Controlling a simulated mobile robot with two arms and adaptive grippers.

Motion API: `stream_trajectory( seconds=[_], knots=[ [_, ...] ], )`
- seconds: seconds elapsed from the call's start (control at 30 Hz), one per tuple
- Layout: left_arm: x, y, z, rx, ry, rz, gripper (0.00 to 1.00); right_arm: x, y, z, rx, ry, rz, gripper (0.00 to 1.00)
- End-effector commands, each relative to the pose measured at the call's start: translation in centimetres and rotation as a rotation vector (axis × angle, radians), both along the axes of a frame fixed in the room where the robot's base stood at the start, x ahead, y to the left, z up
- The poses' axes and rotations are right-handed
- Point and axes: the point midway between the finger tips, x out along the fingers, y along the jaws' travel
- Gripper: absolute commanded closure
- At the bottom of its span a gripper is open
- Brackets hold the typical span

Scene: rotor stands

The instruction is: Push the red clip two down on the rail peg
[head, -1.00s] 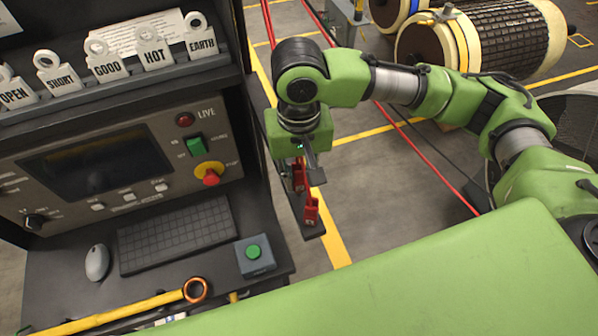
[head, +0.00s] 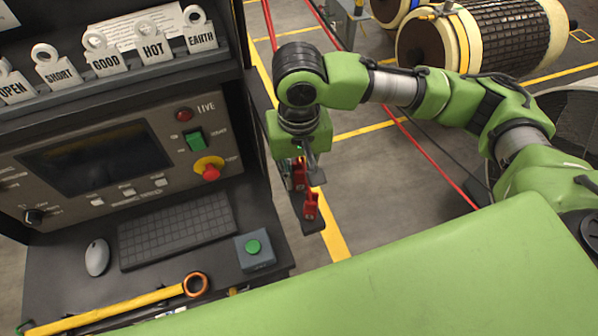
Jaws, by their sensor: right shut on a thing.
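My right gripper (head: 305,170) points down at the dark rail (head: 308,222) beside the console and is shut on a red clip (head: 300,175). The fingers and gripper body partly hide this clip. A second red clip (head: 310,207) stands on the rail nearer to me, apart from the gripper. The clip numbers are too small to read, so I cannot tell which is clip two. The pegs under the clips are hidden, and how far down the held clip sits cannot be told. My left gripper is out of view.
Left of the rail is the console desk with a keyboard (head: 178,230), a mouse (head: 97,257) and a green button box (head: 254,250). A yellow rod with a copper ring (head: 195,285) lies along the front. Open floor lies right of the rail.

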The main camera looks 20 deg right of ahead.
Motion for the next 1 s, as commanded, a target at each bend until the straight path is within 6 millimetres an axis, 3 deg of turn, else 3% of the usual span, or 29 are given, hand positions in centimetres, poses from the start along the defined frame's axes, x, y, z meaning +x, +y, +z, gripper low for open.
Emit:
stream_trajectory(
  seconds=[0.33,0.37,0.4,0.43,0.77,1.0],
  knots=[
    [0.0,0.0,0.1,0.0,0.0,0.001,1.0,0.0,0.0,-0.5,0.0,0.0,0.0,1.0],
    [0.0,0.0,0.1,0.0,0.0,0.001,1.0,0.0,0.0,-0.5,0.0,-0.001,0.0,0.74],
    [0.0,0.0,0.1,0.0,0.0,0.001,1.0,0.0,0.0,-0.5,0.0,-0.001,0.0,0.63],
    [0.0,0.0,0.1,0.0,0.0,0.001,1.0,0.0,0.0,-0.5,0.0,-0.001,0.0,0.62],
    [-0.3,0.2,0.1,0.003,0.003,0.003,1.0,0.0,0.0,-0.4,0.0,-0.001,0.0,0.62],
    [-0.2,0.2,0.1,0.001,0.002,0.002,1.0,0.1,0.1,2.7,0.002,-0.005,0.001,0.62]
  ],
)
